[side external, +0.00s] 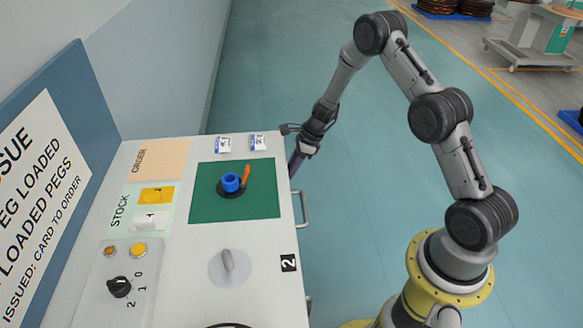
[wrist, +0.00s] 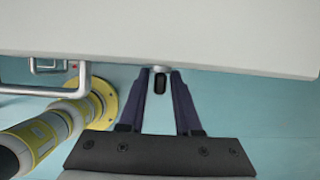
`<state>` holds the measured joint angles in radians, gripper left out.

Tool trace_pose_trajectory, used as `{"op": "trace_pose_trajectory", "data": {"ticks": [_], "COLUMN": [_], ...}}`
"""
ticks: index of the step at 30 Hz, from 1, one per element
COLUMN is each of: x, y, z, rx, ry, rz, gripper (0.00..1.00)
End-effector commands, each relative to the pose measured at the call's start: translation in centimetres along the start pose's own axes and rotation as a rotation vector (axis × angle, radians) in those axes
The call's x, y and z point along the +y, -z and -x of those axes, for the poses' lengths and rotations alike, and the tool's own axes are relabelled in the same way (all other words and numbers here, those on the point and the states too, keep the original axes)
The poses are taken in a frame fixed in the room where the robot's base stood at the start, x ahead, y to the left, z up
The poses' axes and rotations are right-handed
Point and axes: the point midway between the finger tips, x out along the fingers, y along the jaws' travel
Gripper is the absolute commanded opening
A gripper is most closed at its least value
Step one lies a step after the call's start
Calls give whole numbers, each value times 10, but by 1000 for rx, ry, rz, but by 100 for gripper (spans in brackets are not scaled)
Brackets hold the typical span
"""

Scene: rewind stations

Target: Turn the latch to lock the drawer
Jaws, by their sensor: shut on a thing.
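My gripper (side external: 294,166) reaches down beside the cabinet's right side in the side view. In the wrist view its two dark fingers (wrist: 160,80) close on a small latch (wrist: 159,84), a dark piece below a pale round collar under the cabinet's pale edge. The latch is hidden in the side view, and its exact angle is hard to tell. A drawer handle (side external: 303,209) sticks out of the cabinet side near my gripper. In the wrist view, metal handles (wrist: 46,68) show at the left. The drawer front itself is mostly hidden.
The cabinet top (side external: 180,240) holds a green mat (side external: 205,208) with a blue ring (side external: 230,183) and an orange peg (side external: 245,175). A grey lever (side external: 228,262) and a black dial (side external: 119,287) are nearer the camera.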

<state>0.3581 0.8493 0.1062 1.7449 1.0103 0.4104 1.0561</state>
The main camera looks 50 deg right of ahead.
Motion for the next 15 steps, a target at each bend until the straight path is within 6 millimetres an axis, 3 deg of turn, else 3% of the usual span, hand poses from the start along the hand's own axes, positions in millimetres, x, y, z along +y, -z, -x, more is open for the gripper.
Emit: {"op": "trace_pose_trajectory", "data": {"ticks": [15], "x": [-1], "y": [-8], "z": [2], "rx": [-11], "ry": [165], "rz": [72], "gripper": [0]}}
